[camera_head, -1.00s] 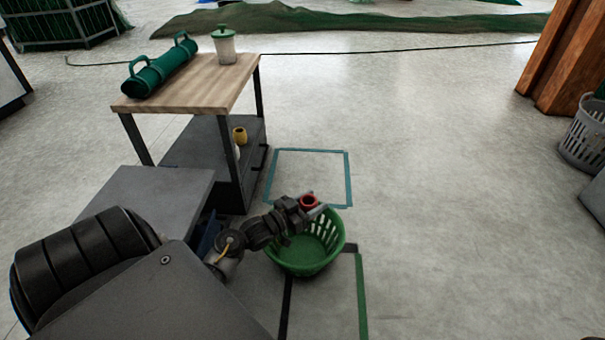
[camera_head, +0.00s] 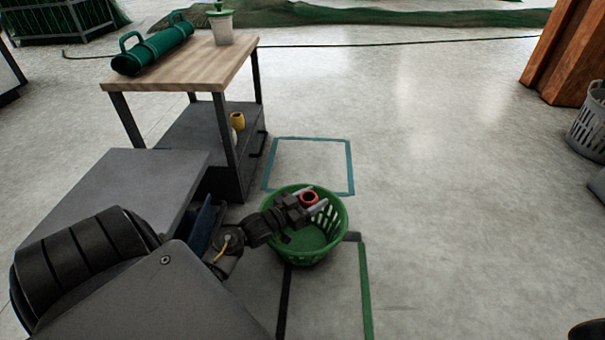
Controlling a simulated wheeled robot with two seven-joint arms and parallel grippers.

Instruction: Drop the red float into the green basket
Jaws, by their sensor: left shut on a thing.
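The red float (camera_head: 309,198) is a small red ring held between the fingers of my left gripper (camera_head: 312,205). The left gripper is shut on it, over the green basket. The green basket (camera_head: 335,232) is a round, slotted plastic basket standing on the floor at the centre. My left gripper and wrist hide part of its left and rear inside. From this view I cannot tell how far the float is above or below the rim. My right gripper is not in view.
A wood-topped table (camera_head: 185,70) with a green case (camera_head: 153,48) and a lidded cup (camera_head: 221,24) stands at the upper left. A yellow float (camera_head: 237,121) lies on its lower shelf. A grey basket (camera_head: 588,125) is at the right edge. Floor right of the green basket is clear.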

